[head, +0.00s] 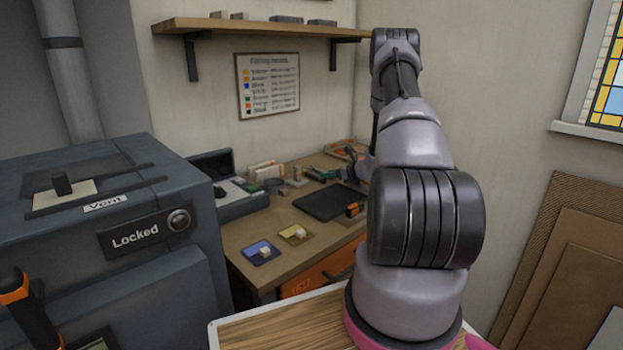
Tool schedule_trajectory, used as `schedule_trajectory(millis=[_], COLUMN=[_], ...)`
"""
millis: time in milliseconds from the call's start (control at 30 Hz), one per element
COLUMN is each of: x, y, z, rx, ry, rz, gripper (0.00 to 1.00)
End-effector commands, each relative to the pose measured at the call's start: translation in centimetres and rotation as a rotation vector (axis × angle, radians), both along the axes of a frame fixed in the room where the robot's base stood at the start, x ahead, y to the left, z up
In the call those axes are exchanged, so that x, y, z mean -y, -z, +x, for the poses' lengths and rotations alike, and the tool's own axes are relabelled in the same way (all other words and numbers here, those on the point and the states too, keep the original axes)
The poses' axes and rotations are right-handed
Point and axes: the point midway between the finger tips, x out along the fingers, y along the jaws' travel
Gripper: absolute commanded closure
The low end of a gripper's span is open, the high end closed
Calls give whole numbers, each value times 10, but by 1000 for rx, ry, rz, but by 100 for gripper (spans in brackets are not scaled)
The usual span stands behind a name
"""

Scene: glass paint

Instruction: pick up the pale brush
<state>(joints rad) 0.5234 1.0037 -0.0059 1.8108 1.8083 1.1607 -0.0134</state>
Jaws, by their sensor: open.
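My gripper (353,172) is small and dark in the head view, over the far right part of the wooden workbench (236,232). It is open, and my own arm partly hides it. I cannot make out a pale brush for certain. Several small items lie on the bench to the left of my gripper, too small to tell apart. My arm covers the bench's right end.
A dark mat (328,202) lies below my gripper. A blue tile (256,247) and a yellow tile (291,231) lie near the front edge. A grey open case (238,205) stands at left, beside a large locked cabinet (170,262). A shelf (270,29) hangs above.

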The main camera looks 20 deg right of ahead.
Motion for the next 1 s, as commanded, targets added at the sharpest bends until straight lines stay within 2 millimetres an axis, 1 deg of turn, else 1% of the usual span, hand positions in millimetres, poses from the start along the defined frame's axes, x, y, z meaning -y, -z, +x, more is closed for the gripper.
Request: schedule_trajectory(millis=[167,400,500,767,800,867,900,1000], x=[-5,-16,-18,-18,-19,-18,-18,-18], y=[5,21,24,25,25,25,25,24], z=[11,41,49,51,51,51,51,51], rx=[0,-1,0,0,0,-1,-1,0], ry=[-1,-3,0,0,0,0,0,0], rz=[-1,-1,-1,0,-1,-1,-1,-1], gripper=[57,57,57,57,73,96,100,100])
